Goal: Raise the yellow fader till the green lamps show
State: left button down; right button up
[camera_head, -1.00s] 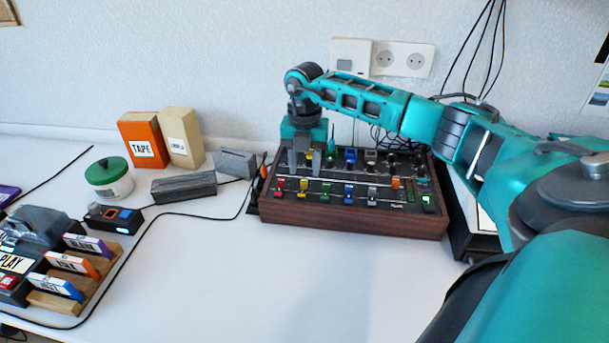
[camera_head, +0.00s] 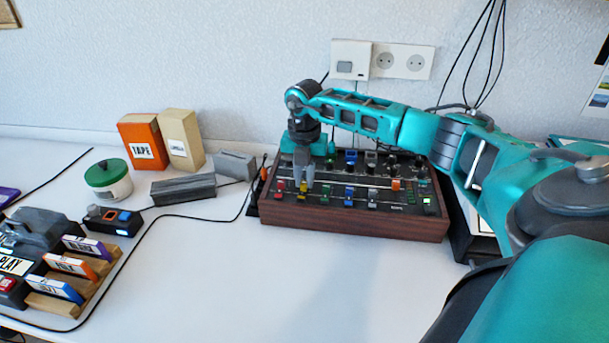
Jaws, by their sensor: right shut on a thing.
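The mixer (camera_head: 350,227) has a dark panel in a wooden case. The yellow fader (camera_head: 303,188) is near its left end, in the front row, and sits low, close to the panel's front edge. My right gripper (camera_head: 303,183) points down from above and is shut on the yellow fader; its fingers hide part of the knob. A small green light (camera_head: 428,202) shows at the panel's front right corner; other lamps are too small to read. My left gripper is not in view.
Red (camera_head: 280,187), green, blue and grey faders stand in the same row, with an orange one (camera_head: 395,185) at the right. Grey blocks (camera_head: 184,189), boxes and a green-lidded jar (camera_head: 108,180) stand to the left. The table in front is clear.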

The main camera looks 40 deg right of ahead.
grip_shut()
jog(key=shift+w+d+b, duration=0.3)
jog(key=shift+w+d, duration=0.55)
jog(key=shift+d, duration=0.2)
jog(key=o, duration=0.8)
grip_release()
jog(key=shift+r, duration=0.1)
notch_tip(320, 180, up, 13)
jog(key=shift+f+p, duration=0.1)
jog(key=shift+p, duration=0.65)
